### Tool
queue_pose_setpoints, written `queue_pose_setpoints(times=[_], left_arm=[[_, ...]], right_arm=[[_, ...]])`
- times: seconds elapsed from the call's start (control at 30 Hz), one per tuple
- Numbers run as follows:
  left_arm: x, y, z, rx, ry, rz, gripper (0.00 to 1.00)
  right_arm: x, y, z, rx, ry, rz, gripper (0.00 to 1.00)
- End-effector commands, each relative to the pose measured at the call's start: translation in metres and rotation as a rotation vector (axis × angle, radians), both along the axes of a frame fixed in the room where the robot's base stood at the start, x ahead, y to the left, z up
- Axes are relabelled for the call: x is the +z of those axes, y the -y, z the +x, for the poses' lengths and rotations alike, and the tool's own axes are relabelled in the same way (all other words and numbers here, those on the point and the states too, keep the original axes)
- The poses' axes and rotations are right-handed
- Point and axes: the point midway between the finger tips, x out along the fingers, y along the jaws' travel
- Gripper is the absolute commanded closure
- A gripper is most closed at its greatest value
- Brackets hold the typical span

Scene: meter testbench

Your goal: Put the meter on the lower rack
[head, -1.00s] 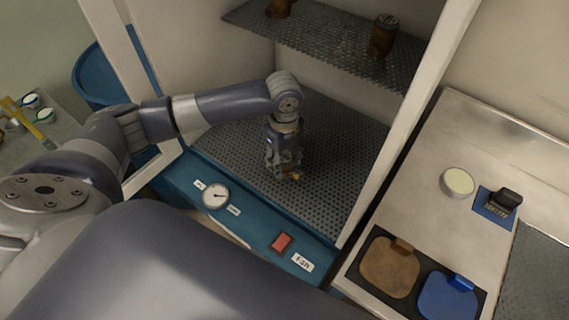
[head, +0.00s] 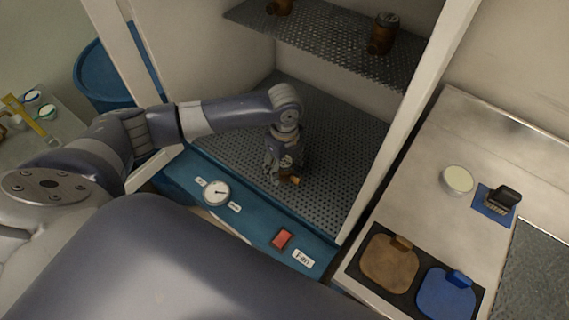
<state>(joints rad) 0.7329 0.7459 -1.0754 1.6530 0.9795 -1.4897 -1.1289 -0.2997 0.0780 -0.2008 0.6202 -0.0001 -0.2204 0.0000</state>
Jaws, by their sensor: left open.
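My left gripper (head: 279,170) points down over the perforated lower rack (head: 340,160) inside the cabinet. It is open. A small brown, brass-like piece (head: 291,180), apparently part of the meter, shows beside its fingertips at rack level. The gripper hides most of that object, so I cannot tell whether they touch. Two similar brown fittings stand on the upper rack: one (head: 383,34) at the right and one (head: 280,6) cut by the top edge. My right gripper is out of view.
The upper rack (head: 330,42) overhangs the back of the lower one. At right, a bench holds a pale round dish (head: 457,180) and brown and blue flaps. The lower rack's right side is clear.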

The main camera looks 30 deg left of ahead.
Motion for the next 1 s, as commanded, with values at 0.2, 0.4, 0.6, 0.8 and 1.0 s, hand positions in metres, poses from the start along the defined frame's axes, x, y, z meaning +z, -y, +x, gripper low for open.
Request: queue_pose_setpoints(times=[0.2, 0.4, 0.6, 0.8, 1.0], left_arm=[[0.01, 0.0, 0.001, 0.001, 0.001, 0.0, 0.35], [0.048, 0.0, 0.002, -0.001, 0.006, -0.001, 0.35], [0.09, 0.0, 0.002, 0.0, 0.005, -0.002, 0.35], [0.116, 0.0, 0.001, 0.0, 0.002, -0.002, 0.35], [0.123, 0.0, 0.0, 0.001, 0.0, -0.001, 0.35]], right_arm=[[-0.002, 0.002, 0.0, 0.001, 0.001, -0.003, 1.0], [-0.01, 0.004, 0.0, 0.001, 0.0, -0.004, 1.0], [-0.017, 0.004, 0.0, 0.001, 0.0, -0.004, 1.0], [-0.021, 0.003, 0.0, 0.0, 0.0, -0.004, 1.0], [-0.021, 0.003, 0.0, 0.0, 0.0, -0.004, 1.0]])
